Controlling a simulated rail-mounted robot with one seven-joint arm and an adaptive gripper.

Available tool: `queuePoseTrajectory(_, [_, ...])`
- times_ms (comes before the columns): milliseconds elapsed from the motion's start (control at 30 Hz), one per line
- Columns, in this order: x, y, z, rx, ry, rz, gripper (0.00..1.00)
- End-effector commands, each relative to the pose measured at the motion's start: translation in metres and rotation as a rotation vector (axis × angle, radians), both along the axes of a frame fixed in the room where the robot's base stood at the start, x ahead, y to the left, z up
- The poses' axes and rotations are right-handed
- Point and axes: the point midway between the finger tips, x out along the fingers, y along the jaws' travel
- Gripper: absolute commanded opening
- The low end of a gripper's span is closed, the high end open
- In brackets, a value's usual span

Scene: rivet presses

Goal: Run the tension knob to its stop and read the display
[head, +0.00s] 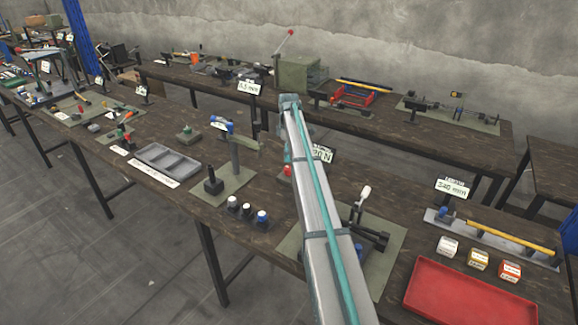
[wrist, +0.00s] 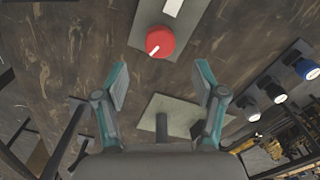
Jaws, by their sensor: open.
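The red knob (wrist: 160,42) with a white pointer line sits on a grey plate (wrist: 187,25) in the wrist view. My gripper (wrist: 162,83) is open and empty, its fingers apart on either side below the knob in the picture and not touching it. In the head view a small red part of the knob (head: 287,170) shows beside my arm. The display (head: 322,154) behind my arm is partly covered; only "20 N" can be read, and any digits before it are hidden. My gripper is not clearly visible in the head view.
A red tray (head: 470,295) lies front right.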

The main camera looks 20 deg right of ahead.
Motion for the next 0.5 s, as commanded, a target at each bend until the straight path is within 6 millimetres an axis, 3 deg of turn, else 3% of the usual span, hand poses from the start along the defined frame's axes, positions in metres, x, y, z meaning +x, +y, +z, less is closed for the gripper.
queuePoseTrajectory(300, [0.0, 0.0, -0.051, -0.001, 0.001, 0.0, 0.7])
queuePoseTrajectory(500, [0.0, 0.0, -0.07, -0.001, -0.001, 0.0, 0.7])
